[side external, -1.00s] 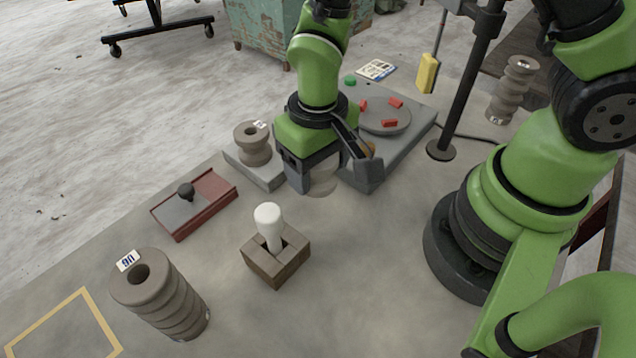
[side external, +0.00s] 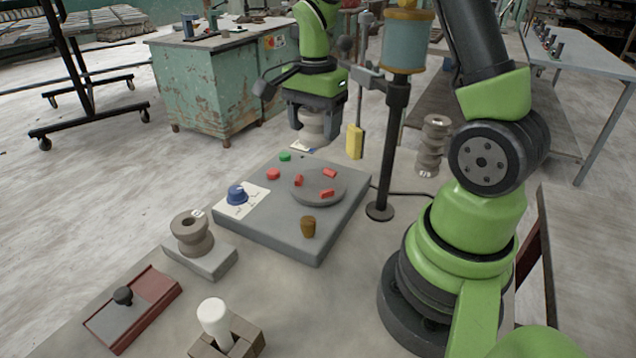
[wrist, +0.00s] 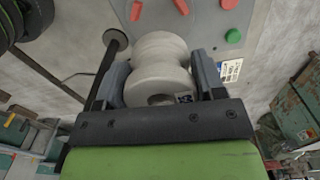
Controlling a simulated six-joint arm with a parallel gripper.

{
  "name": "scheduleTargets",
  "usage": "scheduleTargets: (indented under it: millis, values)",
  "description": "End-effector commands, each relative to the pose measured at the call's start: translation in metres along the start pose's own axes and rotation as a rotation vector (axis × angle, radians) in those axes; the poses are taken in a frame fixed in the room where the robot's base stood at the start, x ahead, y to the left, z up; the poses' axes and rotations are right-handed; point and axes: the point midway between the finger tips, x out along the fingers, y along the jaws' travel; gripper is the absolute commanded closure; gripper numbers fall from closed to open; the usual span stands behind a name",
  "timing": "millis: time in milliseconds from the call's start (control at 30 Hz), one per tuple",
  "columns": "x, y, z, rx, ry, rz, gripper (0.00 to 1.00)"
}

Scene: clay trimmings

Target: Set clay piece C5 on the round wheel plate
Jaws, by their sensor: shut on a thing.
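My gripper (side external: 314,128) is shut on a pale, waisted clay piece (side external: 312,121) and holds it upright in the air, near the far side of the round wheel plate (side external: 308,199) in the picture. In the wrist view the clay piece (wrist: 160,55) sits between both fingers, with a hole in its end and a small label too small to read. I cannot confirm that it is C5. The grey plate lies on a grey slab and carries three red blocks (side external: 330,172) near its rim; its middle looks bare.
A black post (side external: 385,170) and yellow block (side external: 354,142) stand right of the plate. Another clay spool (side external: 190,230) stands left.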

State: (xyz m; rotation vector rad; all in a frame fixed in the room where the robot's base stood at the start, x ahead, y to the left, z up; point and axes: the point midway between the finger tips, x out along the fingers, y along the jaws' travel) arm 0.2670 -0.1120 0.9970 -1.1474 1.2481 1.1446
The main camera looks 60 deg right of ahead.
Motion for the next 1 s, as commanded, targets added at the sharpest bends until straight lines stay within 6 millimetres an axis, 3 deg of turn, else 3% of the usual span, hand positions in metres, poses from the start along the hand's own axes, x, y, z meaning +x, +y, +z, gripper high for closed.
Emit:
scheduleTargets:
  millis: [633,1000]
  values:
    - [0.09,0.002,-0.007,0.047,-0.002,0.005,0.68]
    - [0.098,0.002,-0.007,0.047,0.0,0.0,0.68]
